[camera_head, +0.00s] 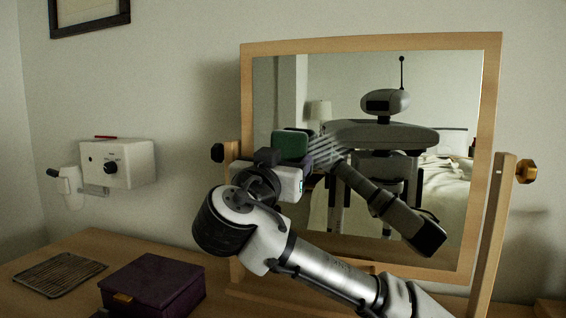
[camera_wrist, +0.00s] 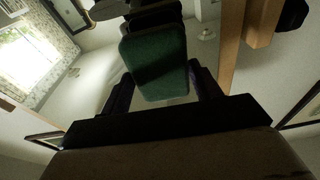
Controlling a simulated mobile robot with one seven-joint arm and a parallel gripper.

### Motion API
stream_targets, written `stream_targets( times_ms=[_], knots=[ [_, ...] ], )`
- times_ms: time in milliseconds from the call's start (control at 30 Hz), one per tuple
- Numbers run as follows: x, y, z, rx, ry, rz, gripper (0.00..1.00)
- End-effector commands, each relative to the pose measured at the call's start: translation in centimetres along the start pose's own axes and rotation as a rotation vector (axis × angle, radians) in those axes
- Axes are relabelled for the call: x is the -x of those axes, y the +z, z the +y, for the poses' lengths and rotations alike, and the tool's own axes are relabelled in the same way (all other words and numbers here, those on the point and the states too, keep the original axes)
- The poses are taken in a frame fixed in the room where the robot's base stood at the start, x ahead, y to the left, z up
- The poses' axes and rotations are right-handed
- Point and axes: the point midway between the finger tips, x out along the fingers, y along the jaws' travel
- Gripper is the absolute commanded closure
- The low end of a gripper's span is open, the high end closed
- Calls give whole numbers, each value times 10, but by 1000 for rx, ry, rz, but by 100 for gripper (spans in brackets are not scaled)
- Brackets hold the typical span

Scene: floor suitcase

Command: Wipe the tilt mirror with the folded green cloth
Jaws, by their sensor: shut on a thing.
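The tilt mirror (camera_head: 460,110) has a light wood frame on two wooden posts with knobs. Pale diagonal streaks (camera_head: 325,150) show on the glass just right of the cloth. The folded green cloth (camera_head: 289,146) is in front of the left part of the glass, close to it; I cannot tell if it touches. My gripper (camera_head: 284,160) is shut on the cloth, which also shows between the dark fingers in the wrist view (camera_wrist: 155,65). My arm hides the mirror's lower left. The glass reflects my body, a bed and a lamp.
A purple box (camera_head: 152,285) and a slatted mat (camera_head: 58,273) lie on the wooden table at the lower left. A white box with a dial (camera_head: 117,163) is on the wall. The right post (camera_head: 494,230) stands beside the mirror.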

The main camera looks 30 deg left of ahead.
Motion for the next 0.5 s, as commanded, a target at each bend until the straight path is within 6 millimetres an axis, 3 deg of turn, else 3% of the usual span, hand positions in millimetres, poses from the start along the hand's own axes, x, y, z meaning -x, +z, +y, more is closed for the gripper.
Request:
stream_targets(
  times_ms=[500],
  knots=[
    [-10, 2, 0, 0, -1, 0, 56]
  ],
)
